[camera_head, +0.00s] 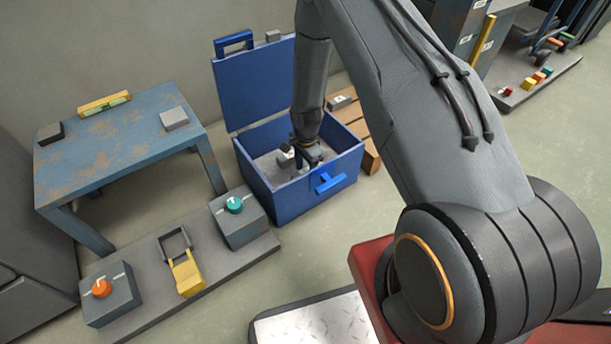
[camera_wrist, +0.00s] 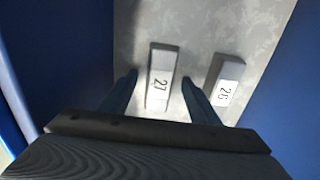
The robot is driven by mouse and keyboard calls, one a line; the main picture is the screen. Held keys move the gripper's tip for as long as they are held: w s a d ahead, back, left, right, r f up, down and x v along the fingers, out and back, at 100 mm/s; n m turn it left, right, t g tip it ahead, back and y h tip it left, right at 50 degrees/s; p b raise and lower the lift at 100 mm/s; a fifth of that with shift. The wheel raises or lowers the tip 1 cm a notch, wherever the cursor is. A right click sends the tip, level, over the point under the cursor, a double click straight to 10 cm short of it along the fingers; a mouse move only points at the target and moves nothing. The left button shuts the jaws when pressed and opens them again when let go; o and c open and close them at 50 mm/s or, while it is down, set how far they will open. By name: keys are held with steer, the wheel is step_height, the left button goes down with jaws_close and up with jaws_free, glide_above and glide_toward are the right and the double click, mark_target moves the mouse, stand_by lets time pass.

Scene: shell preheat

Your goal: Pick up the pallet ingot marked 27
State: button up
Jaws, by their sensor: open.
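The ingot marked 27 (camera_wrist: 159,98) is a grey bar with a white label. It lies on the grey floor of the open blue box (camera_head: 290,205). A second bar, the ingot marked 26 (camera_wrist: 225,82), lies to its right with a gap between. My gripper (camera_wrist: 161,78) is open and empty, with one dark finger on each side of the 27 ingot in the wrist view. Gaps show between fingers and ingot. In the head view my gripper (camera_head: 309,158) reaches down inside the box. A small pale block (camera_head: 285,157) shows there; its number is unreadable.
The box walls rise close around my gripper, and its raised lid (camera_head: 255,85) stands behind. A wooden pallet (camera_head: 350,115) with a grey block (camera_head: 339,102) is right of the box. A worn blue table (camera_head: 120,140) and a low control panel (camera_head: 175,265) stand left.

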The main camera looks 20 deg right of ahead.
jaws_close()
